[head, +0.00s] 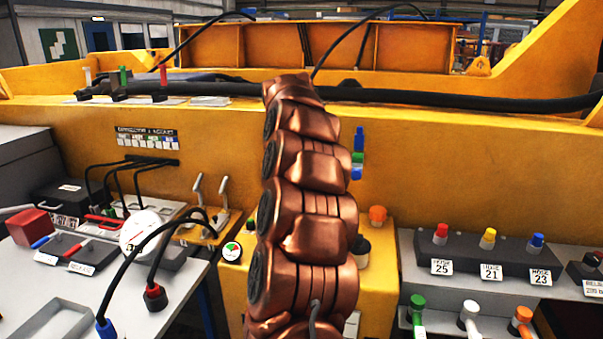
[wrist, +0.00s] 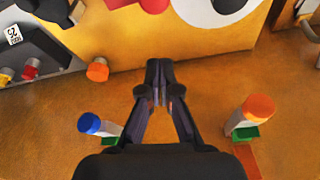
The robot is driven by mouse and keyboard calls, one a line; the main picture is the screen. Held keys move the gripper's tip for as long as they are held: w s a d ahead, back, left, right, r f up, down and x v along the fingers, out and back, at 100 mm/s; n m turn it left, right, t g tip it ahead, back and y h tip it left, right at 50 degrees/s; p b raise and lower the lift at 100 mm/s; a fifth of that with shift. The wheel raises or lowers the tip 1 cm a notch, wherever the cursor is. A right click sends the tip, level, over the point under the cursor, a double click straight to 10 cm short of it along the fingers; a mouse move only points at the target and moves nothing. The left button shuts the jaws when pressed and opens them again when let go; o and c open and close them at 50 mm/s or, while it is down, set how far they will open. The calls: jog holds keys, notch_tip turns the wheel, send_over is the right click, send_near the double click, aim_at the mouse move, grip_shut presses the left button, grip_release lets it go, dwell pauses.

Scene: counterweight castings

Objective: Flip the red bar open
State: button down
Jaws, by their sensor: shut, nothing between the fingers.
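Several red pieces show, and I cannot tell which one is the red bar. In the head view, a small upright red handle (head: 163,75) stands at the back left beside a green one. A red lever (head: 74,249) lies on the left bench, and a red strip (head: 103,223) is on a dark box behind it. In the wrist view, a red round part (wrist: 154,5) is cut off at the top edge. My gripper (wrist: 160,85) is shut and empty in front of the yellow casting (wrist: 190,50). My copper arm hides it in the head view.
A blue-capped cylinder (wrist: 90,123) and an orange-capped one (wrist: 258,109) flank my gripper. In the head view, a thick black hose (head: 450,98) crosses the casting, and upright cables (head: 135,258) rise from the left bench.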

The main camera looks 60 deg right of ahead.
jog(key=shift+s+a+f+p, duration=0.15)
jog(key=shift+a+f+p, duration=0.75)
jog(key=shift+a+f, duration=0.6)
jog(key=shift+a, duration=0.15)
